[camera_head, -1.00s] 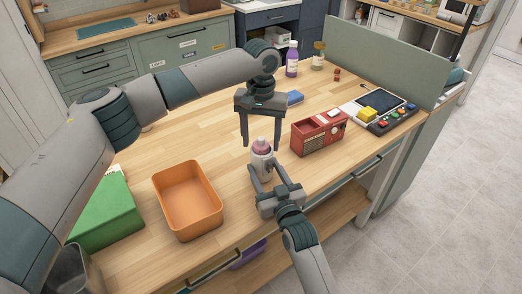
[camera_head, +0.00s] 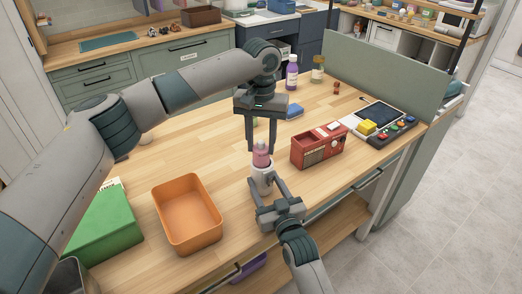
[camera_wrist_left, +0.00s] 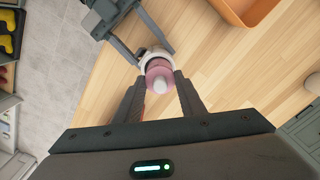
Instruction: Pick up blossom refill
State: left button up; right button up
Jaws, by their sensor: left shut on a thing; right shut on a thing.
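The blossom refill (camera_head: 261,154) is a pink piece with a pale top, upright at the mouth of a white holder (camera_head: 262,181). My left gripper (camera_head: 260,149) comes down from above and is shut on the refill. In the left wrist view the pink refill (camera_wrist_left: 158,69) sits between the two fingertips (camera_wrist_left: 163,78), with the white holder's rim (camera_wrist_left: 147,54) behind it. My right gripper (camera_head: 266,184) is shut on the white holder from the front. I cannot tell whether the refill is still seated in the holder.
An orange bin (camera_head: 187,245) and a green box (camera_head: 103,229) are on the left. A red radio-like box (camera_head: 318,146), a tablet (camera_head: 382,115), a blue block (camera_head: 294,111) and a purple bottle (camera_head: 292,72) stand right and behind. A green divider (camera_head: 384,66) edges the table.

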aim_at(261, 142)
pick_arm(q)
notch_tip(261, 142, up, 24)
jog(key=shift+r, duration=0.25)
dwell(0.4)
pick_arm(e)
jog(key=o, duration=1.3)
jog(key=shift+s, duration=0.1)
jog(key=v, duration=1.1)
jog(key=shift+s+d, duration=0.15)
jog(key=shift+s, duration=0.2)
pick_arm(q)
jog(key=shift+f, duration=0.1)
pick_arm(e)
jog(key=shift+s+f, duration=0.1)
